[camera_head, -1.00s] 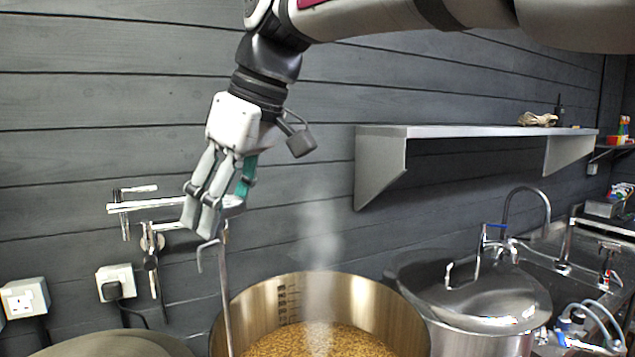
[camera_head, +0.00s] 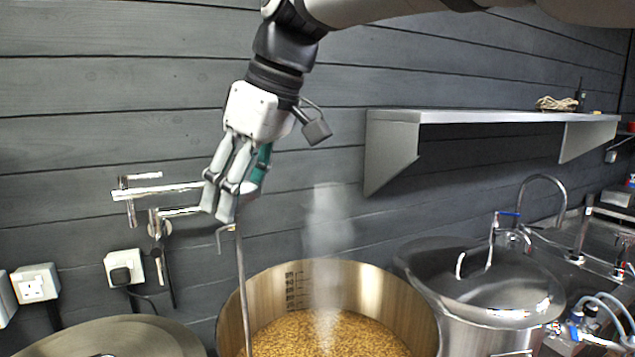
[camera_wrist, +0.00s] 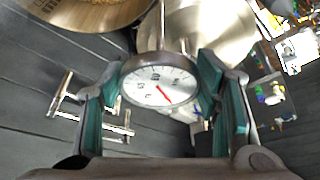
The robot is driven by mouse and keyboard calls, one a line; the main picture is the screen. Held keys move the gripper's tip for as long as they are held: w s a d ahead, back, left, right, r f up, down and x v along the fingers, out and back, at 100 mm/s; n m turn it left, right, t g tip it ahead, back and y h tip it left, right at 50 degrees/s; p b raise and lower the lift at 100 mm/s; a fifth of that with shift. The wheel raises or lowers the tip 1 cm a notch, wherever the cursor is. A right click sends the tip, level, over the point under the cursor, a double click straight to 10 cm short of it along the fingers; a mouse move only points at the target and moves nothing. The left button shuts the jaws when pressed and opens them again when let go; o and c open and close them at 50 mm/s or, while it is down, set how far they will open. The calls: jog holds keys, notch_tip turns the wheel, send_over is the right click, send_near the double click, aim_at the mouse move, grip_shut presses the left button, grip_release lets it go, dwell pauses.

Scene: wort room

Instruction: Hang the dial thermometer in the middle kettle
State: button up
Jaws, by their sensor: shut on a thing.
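The dial thermometer has a round white face with a red needle, clear in the wrist view (camera_wrist: 160,86). My gripper (camera_head: 233,200) is shut on its dial, with a teal pad on each side. In the head view its long thin metal stem (camera_head: 243,290) hangs down, slightly tilted, in front of the left part of the middle kettle (camera_head: 385,295). A small hook shows just below the dial. The middle kettle is open, steaming and filled with grain mash (camera_head: 325,335).
A lidded kettle (camera_head: 485,290) stands at the right and another rounded lid (camera_head: 110,338) at the lower left. A wall shelf (camera_head: 480,117) is at the upper right. Wall pipework (camera_head: 160,190) is close left of my gripper. Sockets (camera_head: 122,268) are on the wall.

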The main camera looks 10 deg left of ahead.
notch_tip(320, 180, down, 22)
jog(key=b, duration=1.2)
jog(key=shift+r, duration=0.2)
jog(key=shift+f+b, duration=0.35)
jog(key=shift+f, duration=0.25)
dwell(1.2)
jog(key=shift+f+b, duration=1.4)
jog(key=shift+f, duration=0.85)
jog(key=shift+f+b, duration=0.95)
jog(key=shift+f, duration=0.5)
jog(key=o, duration=1.4)
jog(key=shift+c, duration=0.2)
jog(key=shift+o, duration=0.4)
